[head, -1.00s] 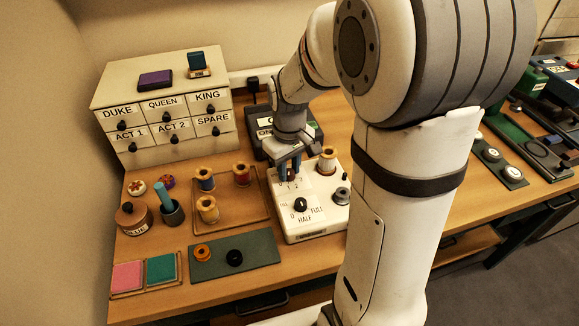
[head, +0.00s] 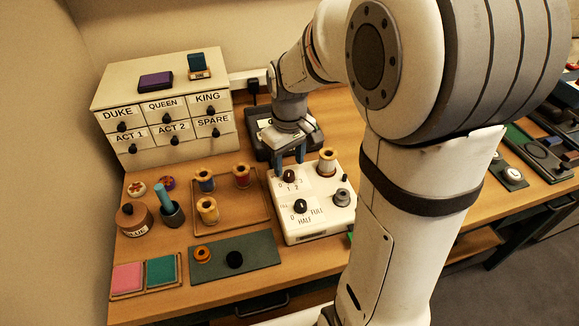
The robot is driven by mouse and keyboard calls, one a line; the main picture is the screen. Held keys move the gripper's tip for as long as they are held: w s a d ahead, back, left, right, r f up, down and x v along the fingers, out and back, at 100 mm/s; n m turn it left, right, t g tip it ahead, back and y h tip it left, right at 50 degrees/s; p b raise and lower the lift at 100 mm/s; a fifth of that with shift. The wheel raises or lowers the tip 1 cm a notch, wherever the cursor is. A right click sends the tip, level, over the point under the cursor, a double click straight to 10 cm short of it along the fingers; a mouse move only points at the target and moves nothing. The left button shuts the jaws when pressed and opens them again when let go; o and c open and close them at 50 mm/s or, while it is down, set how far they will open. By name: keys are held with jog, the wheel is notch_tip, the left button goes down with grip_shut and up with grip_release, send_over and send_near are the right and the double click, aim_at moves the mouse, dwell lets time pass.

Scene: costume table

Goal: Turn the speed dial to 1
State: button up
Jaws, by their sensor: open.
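A white control box (head: 318,229) stands on the wooden table right of centre. Its upper black dial (head: 289,176) has a scale with 0, 1, 2 and 3 around it; the pointer's exact setting is too small to tell. A lower black knob (head: 300,206) has a scale marked HALF and FULL. My gripper (head: 289,164) points down just behind the upper dial, with its blue-grey fingers apart. It appears clear of the dial, with nothing seen between the fingers.
A thread spool (head: 327,161) and a grey knob (head: 342,196) stand on the box's right side. A dark device (head: 262,146) is behind. A wooden tray (head: 262,214) with several spools lies left.

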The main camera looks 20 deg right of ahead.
aim_at(289, 173)
jog(key=shift+r, duration=2.35)
